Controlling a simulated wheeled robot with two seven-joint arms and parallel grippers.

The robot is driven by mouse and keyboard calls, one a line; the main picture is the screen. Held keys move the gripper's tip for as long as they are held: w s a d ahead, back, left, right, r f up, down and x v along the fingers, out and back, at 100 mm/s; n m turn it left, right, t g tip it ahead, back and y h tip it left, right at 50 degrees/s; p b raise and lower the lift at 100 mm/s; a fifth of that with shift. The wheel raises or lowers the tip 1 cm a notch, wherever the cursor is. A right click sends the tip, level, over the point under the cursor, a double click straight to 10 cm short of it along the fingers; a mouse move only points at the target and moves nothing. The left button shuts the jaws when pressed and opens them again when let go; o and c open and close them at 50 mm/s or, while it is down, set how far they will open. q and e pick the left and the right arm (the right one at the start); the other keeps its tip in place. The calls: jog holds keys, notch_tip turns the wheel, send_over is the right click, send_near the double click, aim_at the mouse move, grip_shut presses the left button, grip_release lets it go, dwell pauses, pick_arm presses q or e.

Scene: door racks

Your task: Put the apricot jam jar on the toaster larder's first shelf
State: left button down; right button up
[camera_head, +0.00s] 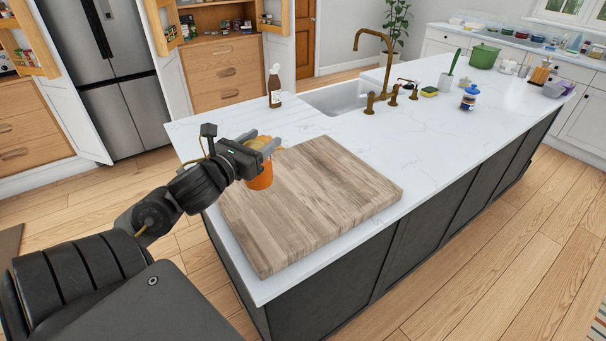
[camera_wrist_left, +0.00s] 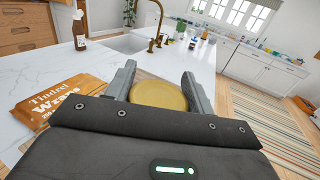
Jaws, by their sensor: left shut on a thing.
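The apricot jam jar (camera_head: 260,180) has an orange body and a gold lid. My left gripper (camera_head: 268,143) is shut on it near the top, above the back left corner of the cutting board. In the left wrist view the round lid (camera_wrist_left: 158,95) shows between the two fingers of my left gripper (camera_wrist_left: 158,85). The gripper hides part of the jar. An open wooden larder (camera_head: 222,50) with door racks and drawers stands at the back; no toaster can be made out in it. My right gripper is not in view.
A wooden cutting board (camera_head: 315,195) lies on the white island. A brown bottle (camera_head: 274,88) stands near the sink (camera_head: 335,97). An orange wraps packet (camera_wrist_left: 62,98) lies on the counter. Another larder with an open door rack (camera_head: 35,52) is at far left, beside the fridge (camera_head: 110,75).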

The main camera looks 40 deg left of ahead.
pick_arm(q)
jog(key=w+d+f+b, duration=0.1)
jog(key=w+f+b, duration=0.1)
jog(key=w+f, duration=1)
jog(key=shift+w+d+f+b, duration=0.2)
jog(key=shift+w+f+b, duration=0.2)
jog(key=shift+w, duration=0.3)
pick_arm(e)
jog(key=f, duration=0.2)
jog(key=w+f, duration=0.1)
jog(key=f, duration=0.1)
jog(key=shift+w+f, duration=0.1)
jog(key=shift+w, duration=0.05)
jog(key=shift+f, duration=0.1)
pick_arm(q)
jog(key=c, duration=0.9)
grip_release()
jog(key=shift+f, duration=0.15)
jog(key=o, duration=0.3)
jog(key=shift+o, duration=0.2)
